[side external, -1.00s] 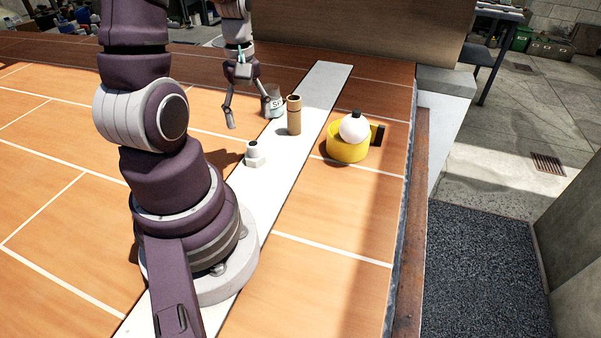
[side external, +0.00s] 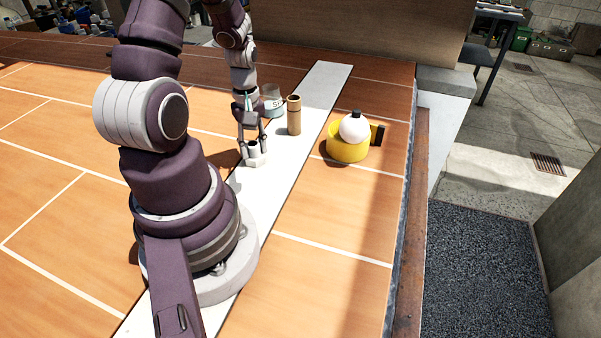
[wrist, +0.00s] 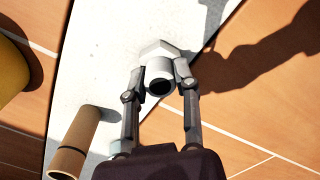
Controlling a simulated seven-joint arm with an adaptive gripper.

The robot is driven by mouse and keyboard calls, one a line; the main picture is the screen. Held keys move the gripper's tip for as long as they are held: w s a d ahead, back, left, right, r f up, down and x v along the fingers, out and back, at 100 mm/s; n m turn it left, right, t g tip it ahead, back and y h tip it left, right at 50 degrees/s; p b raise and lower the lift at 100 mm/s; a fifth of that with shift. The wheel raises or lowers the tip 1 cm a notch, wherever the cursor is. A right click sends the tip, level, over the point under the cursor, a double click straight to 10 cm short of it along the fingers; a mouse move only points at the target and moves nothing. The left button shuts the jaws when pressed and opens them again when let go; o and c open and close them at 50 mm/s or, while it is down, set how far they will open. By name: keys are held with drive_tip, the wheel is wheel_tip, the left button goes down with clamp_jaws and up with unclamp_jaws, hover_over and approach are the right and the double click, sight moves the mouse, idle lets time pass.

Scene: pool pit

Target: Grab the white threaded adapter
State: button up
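The white threaded adapter (side external: 254,159) stands upright on the pale strip, with a wide faceted base and a round hollow top. In the wrist view the adapter (wrist: 159,70) shows its dark bore facing me. My gripper (side external: 252,146) is down at it, with one finger on each side of the round upper part. In the wrist view the fingertips of my gripper (wrist: 161,72) lie against both sides of the adapter and look shut on it. The adapter still rests on the strip. Its threads are too small to make out.
A brown cylinder (side external: 294,115) stands close by on the strip (side external: 322,82), with a glass jar (side external: 272,98) behind it. A yellow mug (side external: 346,149) holding a white ball-shaped item (side external: 354,128) stands to the right. The strip toward my base is clear.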

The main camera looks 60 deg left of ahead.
clamp_jaws()
